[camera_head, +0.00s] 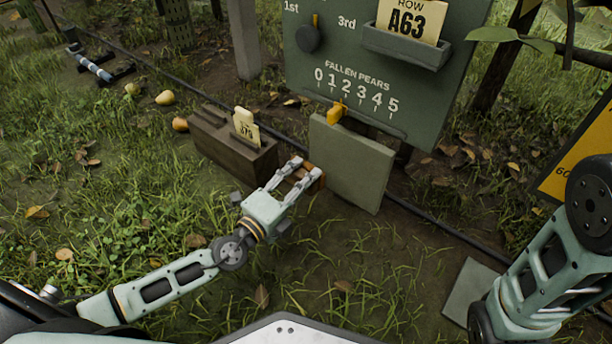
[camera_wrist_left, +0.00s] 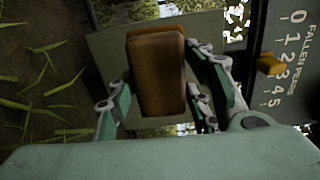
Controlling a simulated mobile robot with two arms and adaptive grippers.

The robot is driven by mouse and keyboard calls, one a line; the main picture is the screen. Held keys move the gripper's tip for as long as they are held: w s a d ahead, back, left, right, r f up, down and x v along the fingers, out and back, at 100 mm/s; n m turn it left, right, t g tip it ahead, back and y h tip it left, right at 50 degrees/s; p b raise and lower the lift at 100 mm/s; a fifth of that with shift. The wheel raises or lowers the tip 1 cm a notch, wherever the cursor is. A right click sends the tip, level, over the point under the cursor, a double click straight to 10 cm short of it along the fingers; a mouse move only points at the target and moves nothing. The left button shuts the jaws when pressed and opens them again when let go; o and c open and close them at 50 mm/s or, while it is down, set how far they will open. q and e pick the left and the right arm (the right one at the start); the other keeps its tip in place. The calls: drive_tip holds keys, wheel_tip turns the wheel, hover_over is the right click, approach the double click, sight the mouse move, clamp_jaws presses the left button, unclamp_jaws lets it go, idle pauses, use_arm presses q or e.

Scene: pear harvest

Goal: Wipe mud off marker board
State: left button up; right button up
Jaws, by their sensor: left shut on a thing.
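A plain grey-green square panel (camera_head: 350,163), which looks like the marker board, stands tilted on the ground below a large dark green sign. I can make out no clear mud patch on its visible face. My left gripper (camera_head: 297,178) is shut on a brown block (camera_head: 312,176), at the panel's lower left edge. In the left wrist view the brown block (camera_wrist_left: 156,75) sits between the fingers, with the pale panel (camera_wrist_left: 107,48) behind it. I cannot tell whether block and panel touch. My right arm comes in at the right; its gripper is out of frame.
The green sign (camera_head: 440,85) carries a card, a dial and a yellow slider (camera_head: 337,112). A brown wooden box (camera_head: 222,146) with a yellow tag (camera_head: 246,126) stands left of the panel. A black hose runs along the ground. Pears (camera_head: 165,97) lie at upper left. Grass in front is open.

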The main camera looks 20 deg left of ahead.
use_arm(q)
drive_tip(key=v, duration=0.3)
idle(0.5)
